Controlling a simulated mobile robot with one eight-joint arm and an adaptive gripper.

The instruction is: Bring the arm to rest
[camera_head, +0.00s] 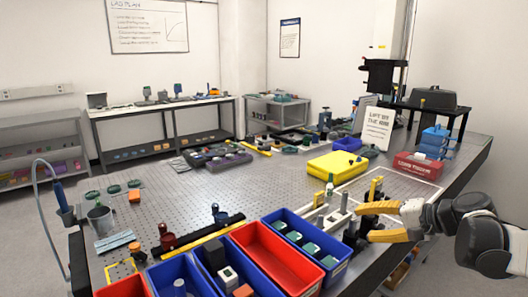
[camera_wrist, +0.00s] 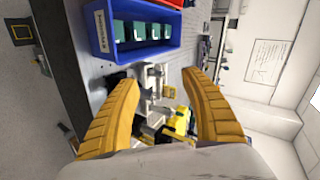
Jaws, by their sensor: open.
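My gripper (camera_head: 374,221) has yellow fingers and reaches in from the right, over the front right part of the perforated table (camera_head: 255,193). In the wrist view its two yellow fingers (camera_wrist: 160,88) stand wide apart with nothing held between them. A grey and white optical fixture (camera_wrist: 150,85) shows beyond and between the fingers. In the head view this fixture (camera_head: 335,215) stands just left of my fingers. I cannot tell whether a finger touches it. My dark and grey arm extends to the right of the gripper.
Blue bins (camera_head: 336,268) and a red bin (camera_head: 262,262) line the table's front edge. A yellow case (camera_head: 337,165), a standing sign (camera_head: 378,127) and a red box (camera_head: 418,166) lie farther back. The table's middle left is mostly clear. Free space shows right of the table.

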